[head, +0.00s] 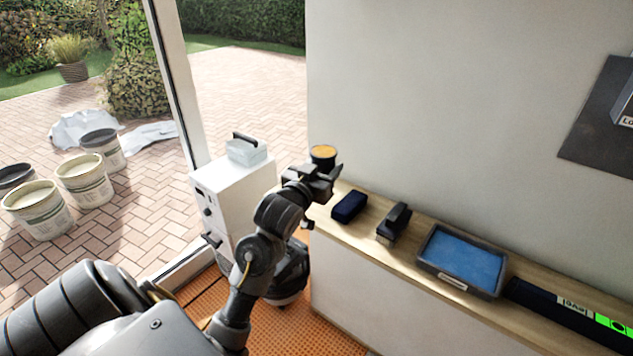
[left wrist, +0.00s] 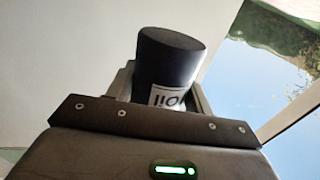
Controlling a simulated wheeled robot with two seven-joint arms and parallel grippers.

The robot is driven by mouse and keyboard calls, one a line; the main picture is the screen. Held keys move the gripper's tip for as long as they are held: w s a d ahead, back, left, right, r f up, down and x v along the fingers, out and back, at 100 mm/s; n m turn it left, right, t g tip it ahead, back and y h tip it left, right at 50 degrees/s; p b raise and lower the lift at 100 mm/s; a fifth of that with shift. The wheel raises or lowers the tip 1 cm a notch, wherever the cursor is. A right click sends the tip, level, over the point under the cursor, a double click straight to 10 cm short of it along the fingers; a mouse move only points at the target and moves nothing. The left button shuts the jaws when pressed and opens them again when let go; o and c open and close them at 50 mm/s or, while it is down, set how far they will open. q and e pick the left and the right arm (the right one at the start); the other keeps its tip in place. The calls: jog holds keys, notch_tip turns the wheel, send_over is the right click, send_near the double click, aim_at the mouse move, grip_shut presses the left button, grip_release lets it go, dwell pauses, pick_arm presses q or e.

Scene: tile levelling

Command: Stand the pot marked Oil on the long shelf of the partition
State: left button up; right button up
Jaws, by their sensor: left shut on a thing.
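The pot marked Oil (head: 323,153) is a small dark pot with an orange-yellow top, seen in the head view near the left end of the long shelf (head: 345,187). My left gripper (head: 322,172) is shut on it and holds it upright against the background of the wall. In the left wrist view the dark pot (left wrist: 170,60) stands between the fingers, with part of its "Oil" label showing. The gripper hides the pot's lower part in the head view, so I cannot tell whether it touches the shelf. My right gripper is not in view.
On the shelf lie a dark blue block (head: 349,206), a black-handled tool (head: 394,222), a tray with a blue pad (head: 429,262) and a level (head: 570,312). A white cabinet (head: 225,200) stands left of the shelf. Several buckets (head: 84,181) stand outside.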

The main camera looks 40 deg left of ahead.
pick_arm(q)
jog(key=w+a+f, duration=0.1)
jog(key=f, duration=0.1)
jog(key=w+a+f, duration=0.1)
jog(key=a+f, duration=0.1)
jog(key=w+a+f, duration=0.1)
jog(key=a+f, duration=0.1)
jog(key=shift+w+a+p, duration=0.2)
jog(key=shift+a+p, duration=0.05)
jog(key=shift+p, duration=0.1)
jog(key=shift+w+a+f, duration=0.15)
jog(key=shift+a+f, duration=0.15)
jog(key=shift+f, duration=0.05)
notch_tip(320, 180, down, 2)
jog(key=shift+f+p, duration=0.1)
jog(key=shift+p, duration=0.35)
jog(key=shift+a+f, duration=0.1)
jog(key=shift+f, duration=0.45)
jog(key=o, duration=1.1)
jog(key=shift+f, duration=0.1)
jog(key=s+d+b, duration=0.2)
jog(key=s, duration=0.9)
jog(key=shift+s+d, duration=0.2)
jog(key=shift+s, duration=0.2)
